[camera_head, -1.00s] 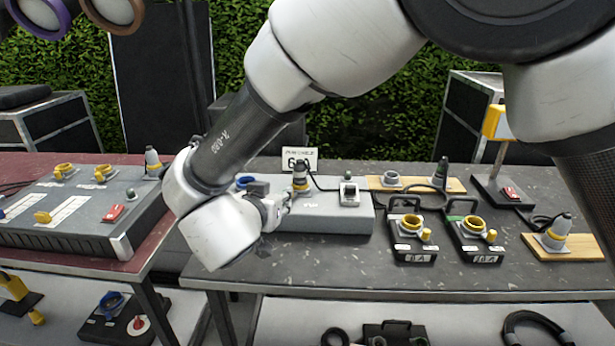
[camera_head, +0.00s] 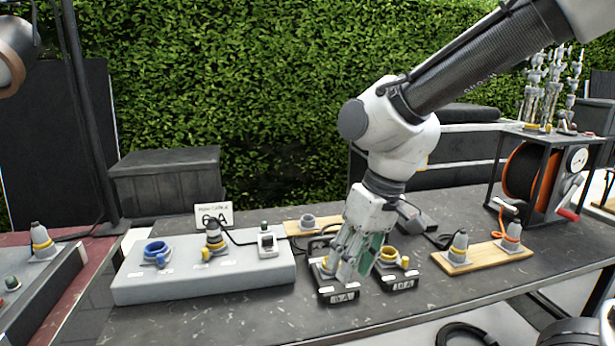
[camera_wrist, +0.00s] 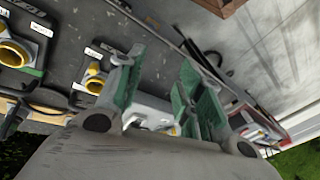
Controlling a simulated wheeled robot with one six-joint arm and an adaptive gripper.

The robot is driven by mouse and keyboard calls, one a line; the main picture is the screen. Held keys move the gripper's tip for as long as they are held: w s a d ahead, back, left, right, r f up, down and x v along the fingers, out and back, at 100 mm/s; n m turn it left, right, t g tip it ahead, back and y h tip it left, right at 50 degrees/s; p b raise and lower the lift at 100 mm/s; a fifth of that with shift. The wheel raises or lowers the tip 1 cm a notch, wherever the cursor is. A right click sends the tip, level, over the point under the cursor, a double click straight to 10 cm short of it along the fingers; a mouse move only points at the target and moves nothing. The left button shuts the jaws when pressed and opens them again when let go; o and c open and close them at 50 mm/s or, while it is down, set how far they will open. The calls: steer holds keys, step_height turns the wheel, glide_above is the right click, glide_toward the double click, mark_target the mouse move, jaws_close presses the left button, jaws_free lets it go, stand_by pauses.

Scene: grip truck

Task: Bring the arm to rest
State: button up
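Whether the fingers touch anything below cannot be told.
A black 16 A box (camera_head: 400,283) stands just right of the gripper. A grey panel (camera_head: 205,284) with connectors lies left, with a sign (camera_head: 213,215) behind. A wooden board (camera_head: 478,262) and a cable reel (camera_head: 530,172) are right. The front table strip is clear.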

steer(key=s+d+r+m+t+h, duration=0.1)
steer(key=s+d+r+m, duration=0.1)
steer(key=d, duration=0.7)
steer(key=s+d+r+m+t+h, duration=0.1)
steer(key=s+d+r+m, duration=0.1)
steer(key=d, duration=0.8)
steer(key=s+d+r+m+t+h, duration=0.1)
steer(key=s+d+r+m+t, duration=0.1)
steer(key=d, duration=0.7)
steer(key=shift+d+r+m, duration=0.4)
steer(key=shift+r+m, duration=0.1)
steer(key=shift+r, duration=0.4)
